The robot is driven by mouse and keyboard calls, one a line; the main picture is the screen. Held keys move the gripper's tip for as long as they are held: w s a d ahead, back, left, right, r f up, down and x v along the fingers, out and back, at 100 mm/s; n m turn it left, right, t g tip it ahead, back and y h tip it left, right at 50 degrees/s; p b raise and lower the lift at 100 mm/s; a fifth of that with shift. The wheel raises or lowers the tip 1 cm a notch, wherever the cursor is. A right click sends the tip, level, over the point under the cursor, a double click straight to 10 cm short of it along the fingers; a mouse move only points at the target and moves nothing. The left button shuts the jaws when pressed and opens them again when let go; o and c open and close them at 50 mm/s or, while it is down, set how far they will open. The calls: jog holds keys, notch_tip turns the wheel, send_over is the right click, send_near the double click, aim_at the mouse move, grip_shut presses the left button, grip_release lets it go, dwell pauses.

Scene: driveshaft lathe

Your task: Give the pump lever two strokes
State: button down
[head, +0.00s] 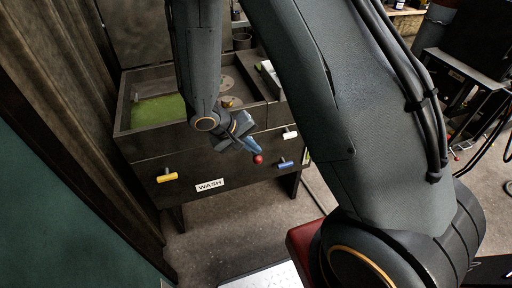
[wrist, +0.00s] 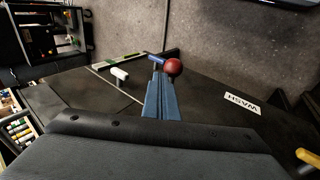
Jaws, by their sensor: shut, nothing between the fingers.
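A red ball knob (head: 258,159), seemingly the end of the pump lever, shows at the front of the dark wash cabinet (head: 240,172). The lever's rod is hidden behind my gripper. The knob also shows in the wrist view (wrist: 173,67), just beyond and right of the fingertips. My gripper (head: 252,148) has blue fingers that are closed together and empty. Its tips (wrist: 158,78) are right beside the knob; I cannot tell whether they touch it.
The cabinet front carries a yellow handle (head: 167,177), a blue handle (head: 285,164), a white handle (head: 290,135) and a WASH label (head: 210,185). A basin with green liquid (head: 158,111) is on top. Open floor (head: 235,235) lies in front.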

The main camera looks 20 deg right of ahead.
aim_at(256, 158)
jog(key=shift+s+f+b, duration=0.45)
jog(key=shift+f+b, duration=0.45)
jog(key=shift+b, duration=0.15)
jog(key=shift+s+f+b, duration=0.4)
jog(key=shift+f+b, duration=0.45)
jog(key=shift+b, duration=0.15)
dwell(2.0)
dwell(0.5)
jog(key=w+r+p, duration=0.3)
jog(key=r+p, duration=0.2)
jog(key=r, duration=0.2)
jog(key=shift+w+r, duration=0.15)
jog(key=shift+w, duration=0.1)
dwell(0.7)
jog(key=shift+w+r+p, duration=0.35)
jog(key=shift+r+p, duration=0.1)
jog(key=shift+r, duration=0.3)
jog(key=shift+w+r+p, duration=0.35)
jog(key=shift+r+p, duration=0.15)
jog(key=shift+r, duration=0.25)
jog(key=shift+w+r+p, duration=0.35)
jog(key=shift+r+p, duration=0.1)
jog(key=shift+r, duration=0.3)
